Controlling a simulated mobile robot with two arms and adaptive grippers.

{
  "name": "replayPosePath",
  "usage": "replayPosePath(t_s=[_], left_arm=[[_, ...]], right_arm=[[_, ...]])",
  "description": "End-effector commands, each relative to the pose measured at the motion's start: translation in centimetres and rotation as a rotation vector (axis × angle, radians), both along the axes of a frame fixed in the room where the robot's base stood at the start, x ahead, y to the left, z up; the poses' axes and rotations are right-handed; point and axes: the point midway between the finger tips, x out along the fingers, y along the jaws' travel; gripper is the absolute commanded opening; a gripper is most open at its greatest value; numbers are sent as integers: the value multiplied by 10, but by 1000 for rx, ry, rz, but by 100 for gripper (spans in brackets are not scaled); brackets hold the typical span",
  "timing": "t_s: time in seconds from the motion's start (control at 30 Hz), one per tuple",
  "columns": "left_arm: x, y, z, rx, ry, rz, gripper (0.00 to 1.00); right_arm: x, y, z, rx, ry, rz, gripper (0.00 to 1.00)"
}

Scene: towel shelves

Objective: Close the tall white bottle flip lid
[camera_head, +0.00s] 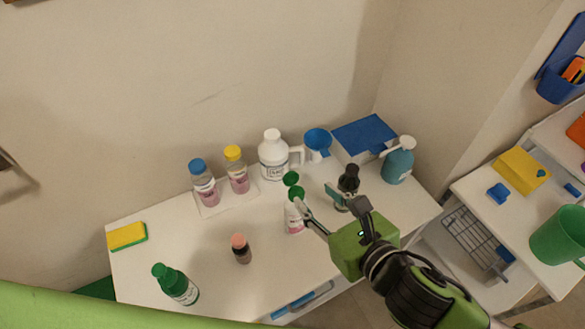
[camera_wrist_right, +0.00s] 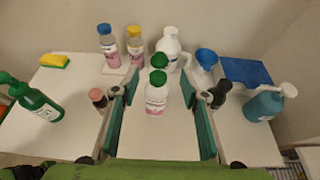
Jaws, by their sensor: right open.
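The tall white bottle (camera_head: 294,222) with pink on its label stands upright on the white table. Its green flip lid (camera_head: 291,178) is open, the cap raised above the green collar (camera_head: 297,192). In the right wrist view the bottle (camera_wrist_right: 156,97) and its raised lid (camera_wrist_right: 158,60) appear between the two fingers. My right gripper (camera_head: 320,203) is open and empty, close to the bottle; one finger covers part of its right side in the head view. I cannot tell whether it touches. My left gripper is not in view.
A dark bottle (camera_head: 349,179) stands close right of the gripper. A white jug (camera_head: 272,155), blue funnel (camera_head: 317,141) and two clear bottles, blue-capped (camera_head: 204,190) and yellow-capped (camera_head: 238,178), stand behind. A small pink-capped bottle (camera_head: 241,253) is at front left. The table's left part is mostly free.

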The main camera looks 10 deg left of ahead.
Motion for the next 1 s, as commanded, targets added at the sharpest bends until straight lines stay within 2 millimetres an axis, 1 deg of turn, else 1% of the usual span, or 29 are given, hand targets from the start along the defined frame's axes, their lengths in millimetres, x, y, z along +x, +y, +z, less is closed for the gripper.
replayPosePath(t_s=[0.17, 0.4, 0.6, 0.8, 1.0], left_arm=[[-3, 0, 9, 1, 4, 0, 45], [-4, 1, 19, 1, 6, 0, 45], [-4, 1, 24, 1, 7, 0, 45], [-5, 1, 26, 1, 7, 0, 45], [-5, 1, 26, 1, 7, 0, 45]], right_arm=[[26, 17, -9, 5, 1, -4, 41], [64, 42, -29, 5, 3, -6, 41], [87, 58, -41, 6, 4, -5, 41], [98, 65, -48, 5, 3, -5, 41], [99, 66, -49, 5, 3, -4, 41]])
